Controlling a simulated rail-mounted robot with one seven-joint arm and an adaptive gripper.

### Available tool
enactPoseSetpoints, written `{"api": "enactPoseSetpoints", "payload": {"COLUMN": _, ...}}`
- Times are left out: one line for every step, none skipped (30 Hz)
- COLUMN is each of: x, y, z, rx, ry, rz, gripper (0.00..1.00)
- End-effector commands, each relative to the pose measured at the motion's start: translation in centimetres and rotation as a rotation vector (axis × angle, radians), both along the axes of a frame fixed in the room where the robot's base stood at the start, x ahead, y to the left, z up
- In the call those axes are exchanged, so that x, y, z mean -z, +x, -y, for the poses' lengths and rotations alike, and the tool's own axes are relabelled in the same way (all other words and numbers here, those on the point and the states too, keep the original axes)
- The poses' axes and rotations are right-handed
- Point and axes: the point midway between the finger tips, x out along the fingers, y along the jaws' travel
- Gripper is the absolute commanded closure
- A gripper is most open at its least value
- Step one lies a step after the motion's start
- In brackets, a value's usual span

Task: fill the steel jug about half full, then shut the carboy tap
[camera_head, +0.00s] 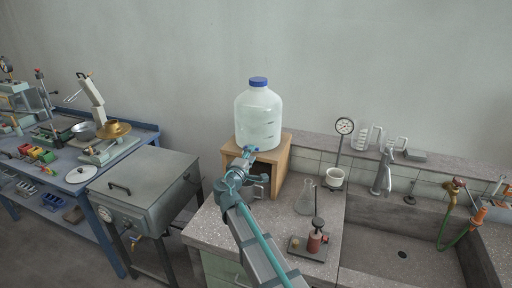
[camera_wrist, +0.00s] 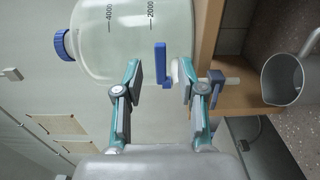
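The clear carboy (camera_head: 258,118) with a blue cap stands on a wooden stand (camera_head: 285,150). Its lower part also shows in the wrist view (camera_wrist: 125,30). My gripper (camera_head: 246,156) is open at the tap. In the wrist view its fingers (camera_wrist: 162,80) are apart, with the lever in the gap between them; I see no clear contact. The steel jug (camera_wrist: 290,72) stands on the bench below the spout side. No stream shows, and its inside looks empty. My arm mostly hides it in the head view.
An Erlenmeyer flask (camera_head: 306,199) and a small red device on a plate (camera_head: 314,240) stand close right of my arm. A sink (camera_head: 400,245) with faucets lies further right. A grey metal box (camera_head: 145,190) stands left of the bench.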

Motion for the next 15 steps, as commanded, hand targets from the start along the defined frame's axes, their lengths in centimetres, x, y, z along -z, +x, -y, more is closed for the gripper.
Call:
{"api": "enactPoseSetpoints", "payload": {"x": -0.3, "y": 1.2, "z": 0.2, "rx": 0.001, "ry": 0.000, "rz": 0.000, "gripper": 0.60}}
{"api": "enactPoseSetpoints", "payload": {"x": -0.3, "y": 1.7, "z": 0.3, "rx": 0.001, "ry": 0.000, "rz": -0.001, "gripper": 0.60}}
{"api": "enactPoseSetpoints", "payload": {"x": -0.2, "y": 2.2, "z": 0.5, "rx": 0.001, "ry": 0.001, "rz": -0.001, "gripper": 0.60}}
{"api": "enactPoseSetpoints", "payload": {"x": -0.2, "y": 2.6, "z": 0.6, "rx": 0.001, "ry": 0.001, "rz": -0.001, "gripper": 0.60}}
{"api": "enactPoseSetpoints", "payload": {"x": -0.2, "y": 3.0, "z": 0.7, "rx": 0.001, "ry": 0.001, "rz": -0.002, "gripper": 0.60}}
{"api": "enactPoseSetpoints", "payload": {"x": -0.1, "y": 3.5, "z": 0.8, "rx": 0.000, "ry": 0.001, "rz": -0.002, "gripper": 0.60}}
{"api": "enactPoseSetpoints", "payload": {"x": -0.1, "y": 3.8, "z": 0.9, "rx": 0.000, "ry": 0.001, "rz": -0.002, "gripper": 0.60}}
{"api": "enactPoseSetpoints", "payload": {"x": -0.1, "y": 4.0, "z": 1.0, "rx": 0.000, "ry": 0.001, "rz": -0.002, "gripper": 0.60}}
{"api": "enactPoseSetpoints", "payload": {"x": -0.1, "y": 4.3, "z": 1.1, "rx": 0.000, "ry": 0.001, "rz": -0.001, "gripper": 0.60}}
{"api": "enactPoseSetpoints", "payload": {"x": -0.1, "y": 4.5, "z": 1.2, "rx": 0.000, "ry": 0.001, "rz": -0.001, "gripper": 0.60}}
{"api": "enactPoseSetpoints", "payload": {"x": 0.0, "y": 4.6, "z": 1.2, "rx": 0.000, "ry": 0.001, "rz": -0.001, "gripper": 0.60}}
{"api": "enactPoseSetpoints", "payload": {"x": 0.0, "y": 4.7, "z": 1.3, "rx": 0.000, "ry": 0.001, "rz": -0.001, "gripper": 0.60}}
{"api": "enactPoseSetpoints", "payload": {"x": 0.0, "y": 4.8, "z": 1.3, "rx": -0.001, "ry": 0.001, "rz": -0.001, "gripper": 0.60}}
{"api": "enactPoseSetpoints", "payload": {"x": 0.0, "y": 4.8, "z": 1.3, "rx": -0.001, "ry": 0.001, "rz": -0.001, "gripper": 0.60}}
{"api": "enactPoseSetpoints", "payload": {"x": 0.0, "y": 4.9, "z": 1.3, "rx": -0.001, "ry": 0.002, "rz": 0.000, "gripper": 0.60}}
